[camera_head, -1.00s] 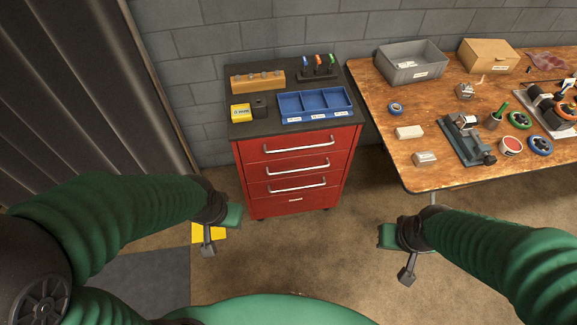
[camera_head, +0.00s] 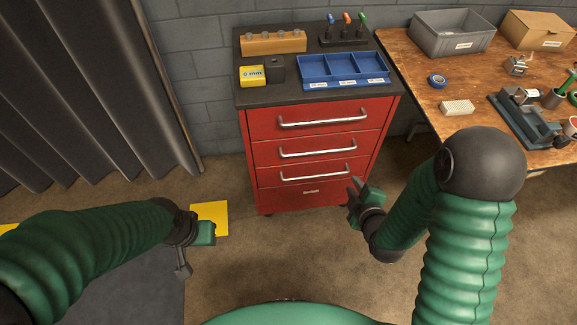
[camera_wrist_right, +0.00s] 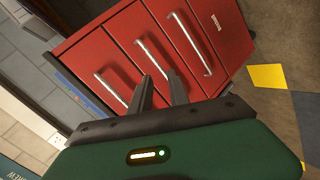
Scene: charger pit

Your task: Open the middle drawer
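A red cabinet (camera_head: 258,150) stands against the wall, with three silver-handled drawers, all shut. The middle drawer's handle (camera_head: 318,148) is a horizontal bar; it also shows in the right wrist view as the middle handle (camera_wrist_right: 153,58). My right gripper (camera_head: 354,188) is in front of the cabinet's lower right side, apart from the handles in the head view. In the wrist view its two fingers (camera_wrist_right: 162,82) are spread with nothing between them, pointing at the drawer fronts. My left gripper (camera_head: 183,262) hangs empty at the lower left, away from the cabinet; its finger gap is not clear.
On the cabinet top are a blue tray (camera_head: 305,72), a yellow box (camera_head: 252,76), a wooden block (camera_head: 272,42) and a tool rack (camera_head: 345,40). A wooden workbench (camera_head: 420,75) stands close on the right. A yellow floor patch (camera_head: 212,216) lies left of the cabinet.

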